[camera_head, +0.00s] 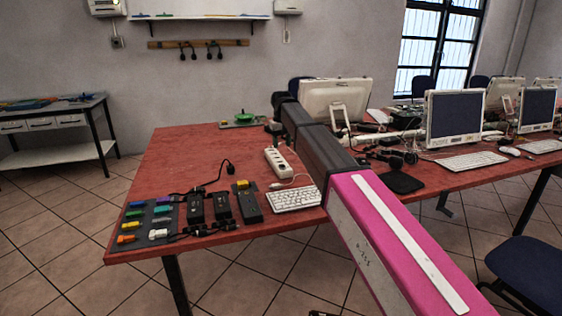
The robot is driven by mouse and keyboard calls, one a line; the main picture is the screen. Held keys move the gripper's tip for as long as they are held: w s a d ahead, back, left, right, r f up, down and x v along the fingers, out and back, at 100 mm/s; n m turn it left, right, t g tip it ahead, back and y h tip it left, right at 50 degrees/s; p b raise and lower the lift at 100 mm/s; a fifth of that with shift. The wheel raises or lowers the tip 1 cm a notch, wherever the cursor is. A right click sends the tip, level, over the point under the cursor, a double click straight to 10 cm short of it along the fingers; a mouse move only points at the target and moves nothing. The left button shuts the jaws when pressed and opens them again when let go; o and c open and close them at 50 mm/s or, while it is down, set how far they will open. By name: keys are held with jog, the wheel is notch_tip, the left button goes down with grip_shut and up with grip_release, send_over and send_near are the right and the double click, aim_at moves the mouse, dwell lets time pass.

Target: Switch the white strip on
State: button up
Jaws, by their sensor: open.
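The white strip (279,162) is a white power strip with several dark sockets, lying on the red table just left of my arm. A white cable lies by its near end. Its switch is too small to make out, so I cannot tell whether it is on or off. My arm, pink and then dark, reaches from the lower right over the table to beyond the strip. No gripper fingers can be made out at its far end.
Three black strips (222,207) lie in front on the red table (180,150), one with a yellow plug (242,184). Coloured plugs on a dark mat (133,224) lie at left. A white keyboard (294,199) lies near the white strip. Monitors (453,116) stand right.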

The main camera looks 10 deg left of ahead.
aim_at(282, 166)
notch_tip(282, 166, down, 9)
jog(key=shift+r, duration=0.1)
dwell(0.4)
